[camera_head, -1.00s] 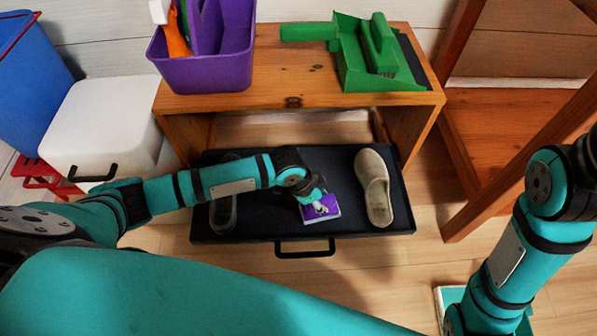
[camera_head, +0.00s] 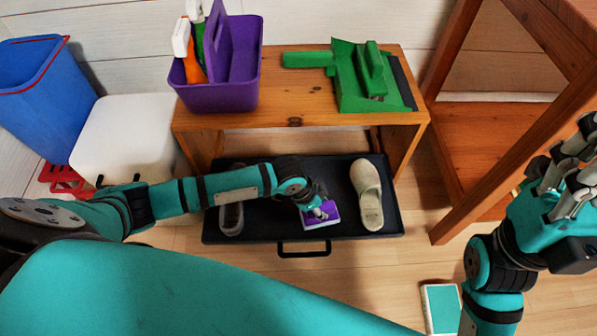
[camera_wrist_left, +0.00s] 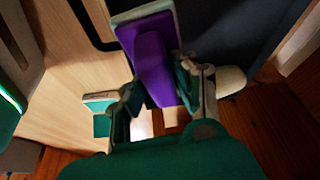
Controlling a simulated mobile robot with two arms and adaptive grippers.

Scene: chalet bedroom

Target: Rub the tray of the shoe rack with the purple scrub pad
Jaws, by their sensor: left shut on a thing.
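The purple scrub pad (camera_head: 321,217) is in my left gripper (camera_head: 318,208), whose fingers are shut on it. The pad is at the black tray (camera_head: 262,221) of the wooden shoe rack, between a dark shoe (camera_head: 231,219) and a beige clog (camera_head: 369,194); I cannot tell whether it touches the surface. In the left wrist view the pad (camera_wrist_left: 155,65) shows between the two fingers, with the dark tray (camera_wrist_left: 225,35) beyond. My left arm hides part of the tray. My right gripper (camera_head: 574,165) is raised at the right edge, its fingers spread and empty.
On the rack's top (camera_head: 290,95) stand a purple caddy (camera_head: 222,90) with bottles and a green dustpan with brush (camera_head: 365,80). A white bin (camera_head: 125,135) and blue bin (camera_head: 45,95) stand at left. A wooden table leg (camera_head: 500,165) is near my right arm. A book (camera_head: 441,306) lies on the floor.

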